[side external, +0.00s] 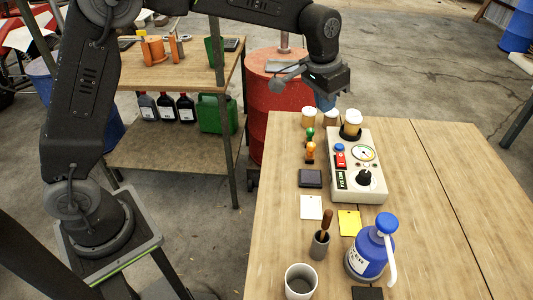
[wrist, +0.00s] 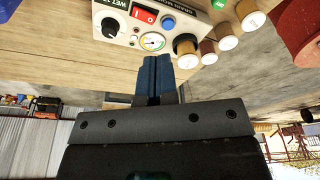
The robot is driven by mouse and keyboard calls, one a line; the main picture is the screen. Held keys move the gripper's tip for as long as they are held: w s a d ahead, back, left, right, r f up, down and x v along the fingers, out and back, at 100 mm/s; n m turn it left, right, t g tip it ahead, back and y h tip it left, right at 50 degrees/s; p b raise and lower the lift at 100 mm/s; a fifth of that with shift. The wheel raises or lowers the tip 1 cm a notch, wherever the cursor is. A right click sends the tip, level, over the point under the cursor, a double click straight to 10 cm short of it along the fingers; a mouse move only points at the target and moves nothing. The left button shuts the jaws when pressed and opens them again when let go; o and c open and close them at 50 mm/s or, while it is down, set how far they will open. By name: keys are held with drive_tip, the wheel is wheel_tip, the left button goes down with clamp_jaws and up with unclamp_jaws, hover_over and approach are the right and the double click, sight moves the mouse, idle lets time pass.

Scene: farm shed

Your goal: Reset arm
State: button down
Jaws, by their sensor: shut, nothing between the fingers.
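My gripper (side external: 325,101) hangs above the far left end of the wooden table in the side external view. In the wrist view its two blue fingers (wrist: 153,75) are shut together with nothing between them. My arm reaches across from the left. A cream tester box (side external: 350,165) with a gauge, a red switch, a blue button and a black knob stands on the table, apart from my gripper. It also shows in the wrist view (wrist: 130,22), upside down. A cup with a tan top (side external: 351,123) sits at the far end of the box.
Two small jars (side external: 309,117) stand at the table's far edge, near my gripper. Stamps, cards, a blue pump bottle (side external: 371,250) and a white cup (side external: 300,282) line the left side. A red drum (side external: 264,95) stands behind. The table's right half is clear.

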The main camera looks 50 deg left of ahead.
drive_tip(key=s+a+r+n+t, duration=0.1)
drive_tip(key=s+a+r, duration=0.25)
drive_tip(key=s, duration=0.45)
drive_tip(key=s+a+r+t, duration=0.1)
drive_tip(key=s+a+r, duration=0.25)
drive_tip(key=s, duration=0.45)
drive_tip(key=s+a+f+n+t, duration=0.1)
drive_tip(key=s+f, duration=0.2)
drive_tip(key=s, duration=1)
drive_tip(key=shift+a, duration=0.35)
drive_tip(key=w+d+r+m+g+h, duration=0.1)
drive_tip(key=w+d+m, duration=0.2)
drive_tip(key=w, duration=0.8)
drive_tip(key=w+d+r+m+g, duration=0.1)
drive_tip(key=w+d+m, duration=0.25)
drive_tip(key=w, duration=0.75)
drive_tip(key=w+d+f+m, duration=0.2)
drive_tip(key=w+d+f, duration=0.2)
drive_tip(key=w+f, duration=0.2)
drive_tip(key=w, duration=0.2)
drive_tip(key=shift+w+d+g, duration=0.35)
drive_tip(key=shift+g, duration=0.05)
